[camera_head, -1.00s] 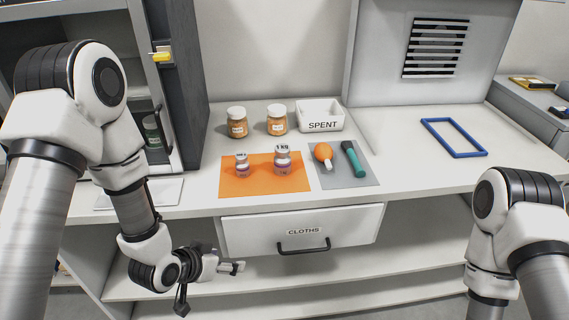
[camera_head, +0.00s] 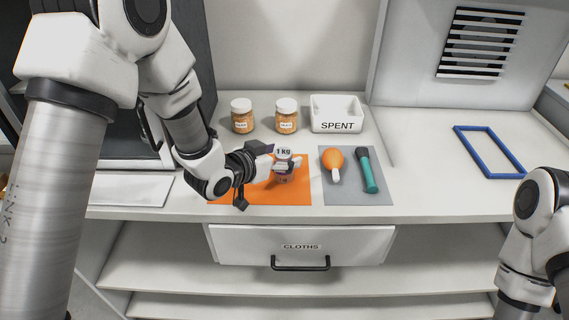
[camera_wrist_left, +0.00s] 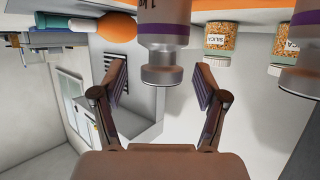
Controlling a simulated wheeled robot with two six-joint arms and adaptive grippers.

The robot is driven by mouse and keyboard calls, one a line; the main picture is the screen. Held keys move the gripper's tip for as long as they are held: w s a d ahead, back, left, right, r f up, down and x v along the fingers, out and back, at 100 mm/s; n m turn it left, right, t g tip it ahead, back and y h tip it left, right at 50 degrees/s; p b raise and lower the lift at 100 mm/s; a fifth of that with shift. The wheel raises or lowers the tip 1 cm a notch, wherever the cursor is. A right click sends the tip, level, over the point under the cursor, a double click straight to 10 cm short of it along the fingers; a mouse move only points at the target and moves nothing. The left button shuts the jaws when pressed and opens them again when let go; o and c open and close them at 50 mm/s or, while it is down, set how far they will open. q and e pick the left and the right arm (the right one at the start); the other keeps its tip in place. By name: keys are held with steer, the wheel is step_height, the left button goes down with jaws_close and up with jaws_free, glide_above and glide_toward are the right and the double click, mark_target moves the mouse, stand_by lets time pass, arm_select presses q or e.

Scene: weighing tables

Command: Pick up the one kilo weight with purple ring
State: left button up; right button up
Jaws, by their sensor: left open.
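The knob lies between the two spread fingers, with gaps on both sides. A second weight with a purple band (camera_wrist_left: 300,50) is at the right edge there; in the head view my gripper hides it. My right gripper is out of view.
Two jars (camera_head: 242,116) (camera_head: 286,116) and a white SPENT bin (camera_head: 337,114) stand behind the mat. An orange blower (camera_head: 332,158) and a teal-handled brush (camera_head: 369,177) lie on a grey mat (camera_head: 345,190). A blue frame (camera_head: 489,151) lies at right. The CLOTHS drawer (camera_head: 300,246) is shut.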

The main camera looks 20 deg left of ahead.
arm_select(q)
steer(key=shift+w+d+f, duration=0.1)
steer(key=shift+w+f, duration=0.2)
steer(key=shift+w, duration=0.2)
steer(key=shift+w+f, duration=0.25)
steer(key=shift+w, duration=0.2)
steer(key=shift+s+r, duration=0.35)
steer(key=shift+s, duration=0.1)
steer(key=c, duration=0.3)
steer(key=shift+w, duration=0.1)
jaws_close()
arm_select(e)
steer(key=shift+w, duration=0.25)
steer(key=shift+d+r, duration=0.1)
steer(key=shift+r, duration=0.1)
